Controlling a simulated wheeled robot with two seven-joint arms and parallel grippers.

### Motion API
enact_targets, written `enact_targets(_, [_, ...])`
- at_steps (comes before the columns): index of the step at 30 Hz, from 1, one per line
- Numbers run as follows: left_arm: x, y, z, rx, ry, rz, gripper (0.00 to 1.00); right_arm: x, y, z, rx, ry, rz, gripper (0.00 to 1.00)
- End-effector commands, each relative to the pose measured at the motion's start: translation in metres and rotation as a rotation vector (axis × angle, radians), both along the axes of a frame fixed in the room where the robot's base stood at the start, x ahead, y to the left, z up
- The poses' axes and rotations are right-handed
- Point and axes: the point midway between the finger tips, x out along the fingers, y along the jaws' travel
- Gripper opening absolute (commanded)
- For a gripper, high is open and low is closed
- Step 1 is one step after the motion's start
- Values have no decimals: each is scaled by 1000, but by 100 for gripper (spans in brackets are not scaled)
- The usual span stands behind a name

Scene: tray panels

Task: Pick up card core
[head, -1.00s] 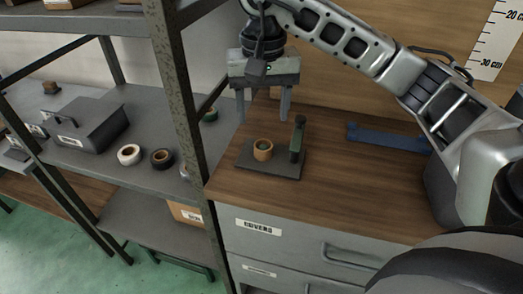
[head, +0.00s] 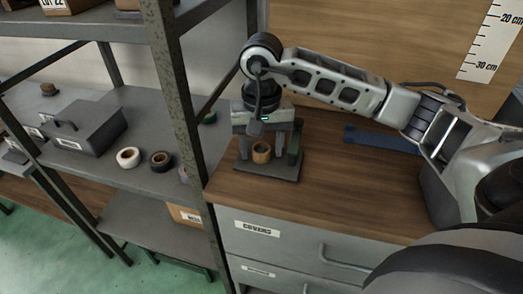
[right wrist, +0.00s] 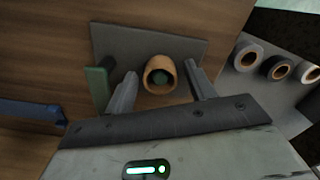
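The card core (head: 261,156), a short brown cardboard ring, stands on a dark flat plate (head: 268,174) on the wooden cabinet top. In the right wrist view the core (right wrist: 157,89) shows end-on, with a round green peg inside it. A green upright post (head: 294,145) stands on the plate to the right of the core. My right gripper (head: 261,159) is open and points down over the plate, its fingers on either side of the core. In the right wrist view a gap shows between each finger and the core. My left gripper is not in view.
A blue bar (head: 381,138) lies on the cabinet top (head: 330,185) to the right. A metal shelf post (head: 182,100) stands close to the left. Tape rolls (head: 128,158) and a grey box (head: 85,128) sit on the shelf.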

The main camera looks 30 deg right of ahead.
Motion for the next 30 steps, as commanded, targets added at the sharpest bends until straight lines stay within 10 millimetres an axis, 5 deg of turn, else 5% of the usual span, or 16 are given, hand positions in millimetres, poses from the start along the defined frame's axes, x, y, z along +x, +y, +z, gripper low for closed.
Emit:
enact_targets(1, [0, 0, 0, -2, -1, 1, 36, 0, 0, 0, 0, 0, 0, 39])
enact_targets(4, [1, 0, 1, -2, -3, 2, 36, 0, 0, 0, 0, 0, 0, 11])
enact_targets(19, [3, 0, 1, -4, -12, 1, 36, 1, 0, 11, 1, -4, -1, 11])
enact_targets(23, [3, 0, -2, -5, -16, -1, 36, 1, 0, 31, 0, -7, 0, 11])
enact_targets(30, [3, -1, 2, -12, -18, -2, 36, -27, 31, 84, -1, -10, 6, 11])
